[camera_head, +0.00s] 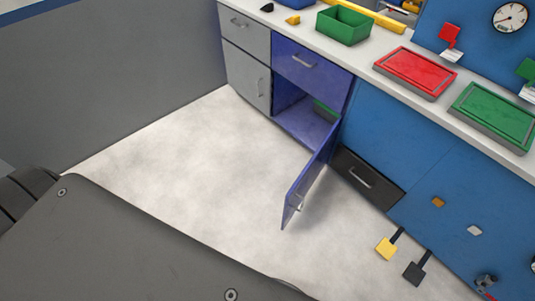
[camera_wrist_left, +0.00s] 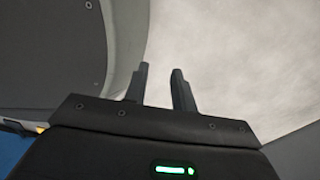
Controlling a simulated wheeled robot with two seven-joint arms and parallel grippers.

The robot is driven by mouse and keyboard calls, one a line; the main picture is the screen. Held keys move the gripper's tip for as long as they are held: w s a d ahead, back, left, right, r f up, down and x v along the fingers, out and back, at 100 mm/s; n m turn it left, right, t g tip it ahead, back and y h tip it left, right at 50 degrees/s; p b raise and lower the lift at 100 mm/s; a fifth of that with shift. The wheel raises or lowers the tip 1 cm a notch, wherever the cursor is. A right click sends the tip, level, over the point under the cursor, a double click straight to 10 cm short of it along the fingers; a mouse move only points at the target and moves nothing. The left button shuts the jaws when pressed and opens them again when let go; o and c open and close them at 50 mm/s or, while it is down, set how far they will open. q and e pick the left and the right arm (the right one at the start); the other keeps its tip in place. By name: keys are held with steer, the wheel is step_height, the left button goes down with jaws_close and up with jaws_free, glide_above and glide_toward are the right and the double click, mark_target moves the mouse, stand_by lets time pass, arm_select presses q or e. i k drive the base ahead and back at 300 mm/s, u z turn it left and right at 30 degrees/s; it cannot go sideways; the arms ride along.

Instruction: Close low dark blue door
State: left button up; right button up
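The low dark blue door (camera_head: 305,187) stands wide open in the head view, hinged at the right side of its cabinet and reaching out over the floor. Its metal handle (camera_head: 296,201) is near the free edge. The open compartment (camera_head: 301,121) behind it shows a bit of green inside. A dark blue drawer (camera_head: 305,64) above is shut. My left gripper (camera_wrist_left: 158,82) shows in the left wrist view, its two fingers apart with nothing between them, over pale floor. It is not in the head view, so its distance to the door cannot be told. My right gripper is in neither view.
A grey cabinet (camera_head: 246,75) stands left of the blue one. A black drawer (camera_head: 366,178) is right of the door. Yellow (camera_head: 386,248) and black (camera_head: 415,272) pedals stick out low on the right. The floor (camera_head: 185,150) left of the door is clear.

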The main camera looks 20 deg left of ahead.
mark_target(296, 195)
steer(key=u, duration=1.55)
steer(key=k, duration=1.2)
steer(key=z, duration=1.8)
steer(key=i, duration=0.5)
